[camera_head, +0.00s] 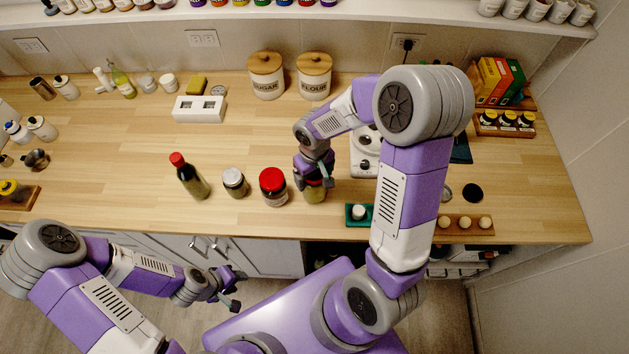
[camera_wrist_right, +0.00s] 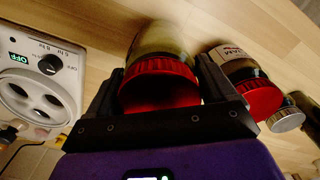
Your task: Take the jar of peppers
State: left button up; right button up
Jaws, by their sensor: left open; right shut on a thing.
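The jar of peppers seems to be the jar with yellow-green contents (camera_head: 315,194) near the counter's front edge; its label is not readable. In the right wrist view its red lid (camera_wrist_right: 160,84) and yellowish glass (camera_wrist_right: 160,40) sit between the fingers. My right gripper (camera_head: 315,182) is shut on this jar from above and hides its lid in the head view; it also shows in the right wrist view (camera_wrist_right: 160,95). My left gripper (camera_head: 232,289) is open and empty, low in front of the counter.
A red-lidded jar (camera_head: 272,187) stands just left of the held jar, then a silver-lidded jar (camera_head: 235,183) and a dark bottle (camera_head: 189,176). A white appliance (camera_head: 362,160) stands close on the right. A green tray (camera_head: 357,215) lies near the front edge. The left middle counter is clear.

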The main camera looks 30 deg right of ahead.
jog(key=c, duration=0.4)
